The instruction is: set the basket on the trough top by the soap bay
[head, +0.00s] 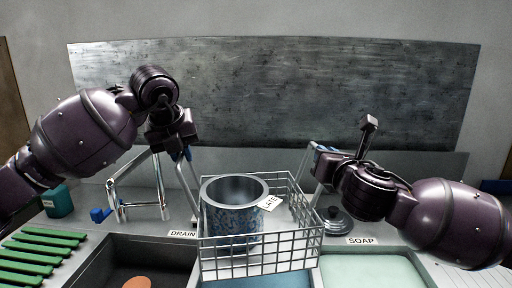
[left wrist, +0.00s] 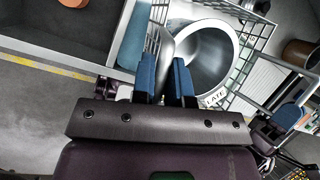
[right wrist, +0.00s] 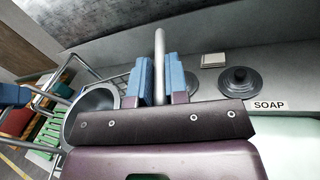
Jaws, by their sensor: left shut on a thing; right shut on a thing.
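The wire basket (head: 262,240) is in the middle of the head view, in front of or over the blue middle bay, and looks roughly level. A grey pot (head: 235,190) with a blue speckled side and a LATE tag (head: 270,202) is inside it. My left gripper (head: 187,155) is shut on the basket's left handle; the bar shows between its blue fingers in the left wrist view (left wrist: 166,80). My right gripper (head: 320,150) is shut on the right handle, also seen in the right wrist view (right wrist: 159,80). The pale green soap bay (head: 370,272) lies right, behind it the SOAP label (head: 361,240).
A dark lid (head: 336,220) with a knob sits on the trough top left of the SOAP label. A metal rack (head: 140,190), a teal container (head: 57,201) and green slats (head: 40,255) stand at left. The dark bay (head: 95,262) holds an orange round thing.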

